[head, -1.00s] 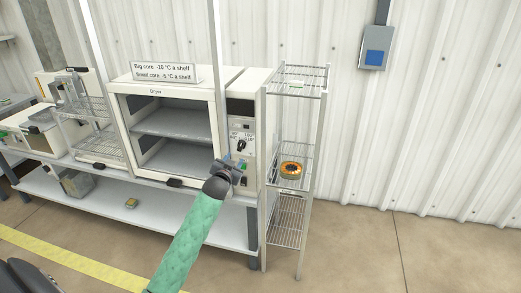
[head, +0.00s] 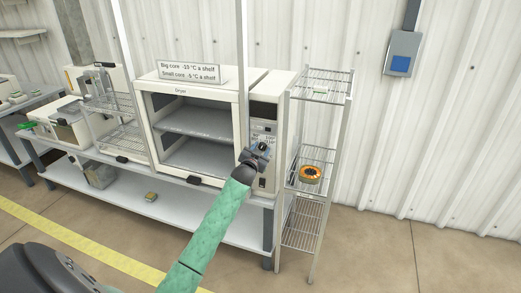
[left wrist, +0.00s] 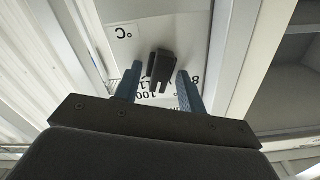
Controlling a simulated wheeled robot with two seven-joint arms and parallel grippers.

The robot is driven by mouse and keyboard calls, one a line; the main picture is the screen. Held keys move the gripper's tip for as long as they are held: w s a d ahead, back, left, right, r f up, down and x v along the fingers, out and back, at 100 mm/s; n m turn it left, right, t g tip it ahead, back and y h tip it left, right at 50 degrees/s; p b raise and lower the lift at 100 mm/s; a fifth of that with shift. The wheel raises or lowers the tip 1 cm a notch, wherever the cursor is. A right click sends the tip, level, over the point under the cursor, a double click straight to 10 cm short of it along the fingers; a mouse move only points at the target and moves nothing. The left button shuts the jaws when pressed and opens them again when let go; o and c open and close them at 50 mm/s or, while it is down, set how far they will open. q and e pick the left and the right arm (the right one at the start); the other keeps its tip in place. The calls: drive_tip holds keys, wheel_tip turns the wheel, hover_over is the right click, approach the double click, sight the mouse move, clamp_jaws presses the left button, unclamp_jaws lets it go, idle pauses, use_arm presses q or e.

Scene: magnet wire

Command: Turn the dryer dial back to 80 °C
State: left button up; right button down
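My left gripper (head: 259,152) is at the panel, covering part of the scale. In the left wrist view its two blue fingers (left wrist: 158,76) are open, one on each side of the dial, with gaps visible. The dial's exact setting cannot be read. My right gripper is not in view.
A wire rack (head: 318,135) stands right of the dryer, close to my left arm, with an orange and black ring-shaped core (head: 309,174) on its middle shelf. A sign (head: 188,72) stands on the dryer. A blue-faced box (head: 401,65) hangs on the wall.

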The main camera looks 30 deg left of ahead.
use_arm(q)
clamp_jaws()
drive_tip(key=shift+n, duration=0.3)
drive_tip(key=n+p, duration=0.1)
drive_tip(key=n, duration=0.4)
drive_tip(key=n+p, duration=0.2)
drive_tip(key=n, duration=0.3)
drive_tip(key=n+p, duration=0.1)
drive_tip(key=n, duration=0.4)
drive_tip(key=shift+a+f, duration=0.1)
drive_tip(key=shift+a, duration=0.2)
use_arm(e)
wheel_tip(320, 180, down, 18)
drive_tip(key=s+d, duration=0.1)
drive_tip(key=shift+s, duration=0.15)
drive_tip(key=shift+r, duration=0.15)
